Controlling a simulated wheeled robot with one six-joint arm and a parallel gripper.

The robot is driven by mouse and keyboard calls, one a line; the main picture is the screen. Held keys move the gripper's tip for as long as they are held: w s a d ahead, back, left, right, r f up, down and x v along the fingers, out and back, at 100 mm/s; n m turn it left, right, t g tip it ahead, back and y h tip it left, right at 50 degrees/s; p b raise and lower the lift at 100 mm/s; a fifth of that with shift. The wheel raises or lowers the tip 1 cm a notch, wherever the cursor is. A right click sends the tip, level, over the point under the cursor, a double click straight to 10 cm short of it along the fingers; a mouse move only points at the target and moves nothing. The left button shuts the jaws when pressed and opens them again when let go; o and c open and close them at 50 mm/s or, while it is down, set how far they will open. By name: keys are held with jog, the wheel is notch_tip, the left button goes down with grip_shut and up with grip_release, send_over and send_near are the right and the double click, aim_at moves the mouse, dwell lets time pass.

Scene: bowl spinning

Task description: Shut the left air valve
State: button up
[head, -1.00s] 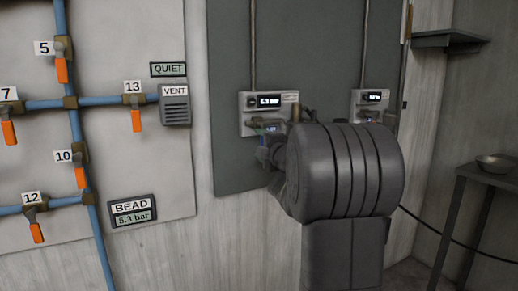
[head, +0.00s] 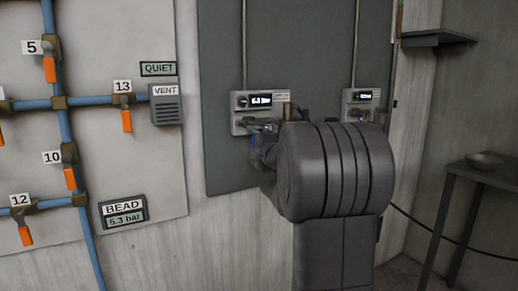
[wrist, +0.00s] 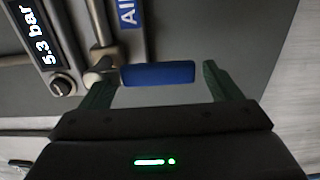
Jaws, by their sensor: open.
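The left air unit (head: 245,126) is a pale box with a dark display on the grey panel in the head view; my arm partly hides its lower side. In the wrist view its display (wrist: 29,38) reads 5.3 bar, beside a blue label starting "AI". The valve's blue handle (wrist: 158,73) extends from a metal stem (wrist: 99,75). My gripper (wrist: 158,68) is open, its two green fingers at either end of the blue handle. The left finger is close to the stem; I cannot tell whether either finger touches the handle.
Left are blue pipes (head: 88,100) with several orange-handled valves. A table (head: 470,168) with a bowl (head: 484,159) and a wall shelf (head: 437,38) are at right.

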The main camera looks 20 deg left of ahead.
jog(key=p+v, duration=0.2)
jog(key=v, duration=1.1)
jog(key=shift+s+d, duration=0.15)
jog(key=shift+s, duration=0.1)
jog(key=shift+w, duration=0.1)
jog(key=b+x, duration=0.2)
jog(key=x, duration=1.1)
jog(key=shift+w+a, duration=0.25)
jog(key=shift+a, duration=0.05)
jog(key=shift+r, duration=0.1)
